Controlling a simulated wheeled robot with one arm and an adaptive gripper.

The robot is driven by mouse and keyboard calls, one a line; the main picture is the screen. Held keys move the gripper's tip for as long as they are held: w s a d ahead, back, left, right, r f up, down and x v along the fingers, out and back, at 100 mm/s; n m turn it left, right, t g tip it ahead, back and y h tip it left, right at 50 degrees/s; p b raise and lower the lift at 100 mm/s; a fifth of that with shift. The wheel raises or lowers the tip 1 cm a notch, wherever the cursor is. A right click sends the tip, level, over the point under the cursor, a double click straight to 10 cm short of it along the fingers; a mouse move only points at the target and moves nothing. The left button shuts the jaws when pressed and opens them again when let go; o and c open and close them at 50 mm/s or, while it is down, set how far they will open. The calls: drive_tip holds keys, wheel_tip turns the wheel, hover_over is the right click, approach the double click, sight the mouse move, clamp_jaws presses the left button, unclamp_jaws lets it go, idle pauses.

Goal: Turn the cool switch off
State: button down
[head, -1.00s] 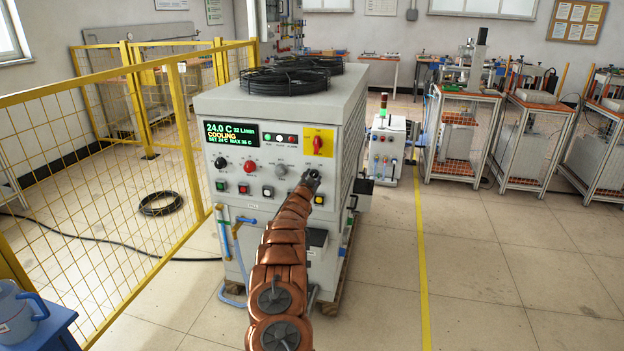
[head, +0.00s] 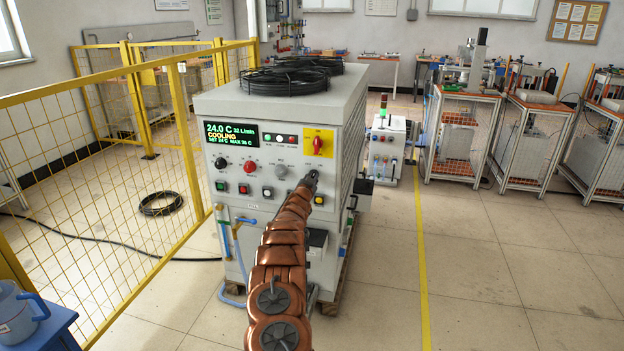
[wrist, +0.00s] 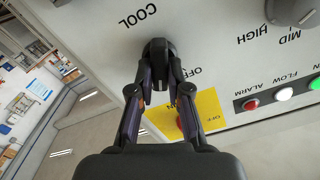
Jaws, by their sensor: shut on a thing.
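The cool switch (wrist: 158,50) is a dark knob on the grey front panel. It shows in the wrist view beside the upside-down COOL label, with an OFF label nearby. My gripper (wrist: 161,78) is shut on this knob, one finger on each side of it. In the head view my gripper (head: 311,181) is at the right part of the control panel and hides the switch there.
The chiller cabinet (head: 215,105) has a lit display (head: 231,134) reading COOLING and 24.0 C. A red rotary switch on a yellow plate (head: 318,145) is just above my gripper.

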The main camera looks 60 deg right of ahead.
drive_tip(key=n, duration=0.5)
drive_tip(key=n+p, duration=0.1)
drive_tip(key=n, duration=0.4)
drive_tip(key=shift+w+f+n+p, duration=0.1)
drive_tip(key=shift+f+n+p, duration=0.1)
drive_tip(key=shift+n+p, duration=0.15)
drive_tip(key=shift+n, duration=0.25)
drive_tip(key=c, duration=1.1)
unclamp_jaws()
drive_tip(key=shift+a+r, duration=0.15)
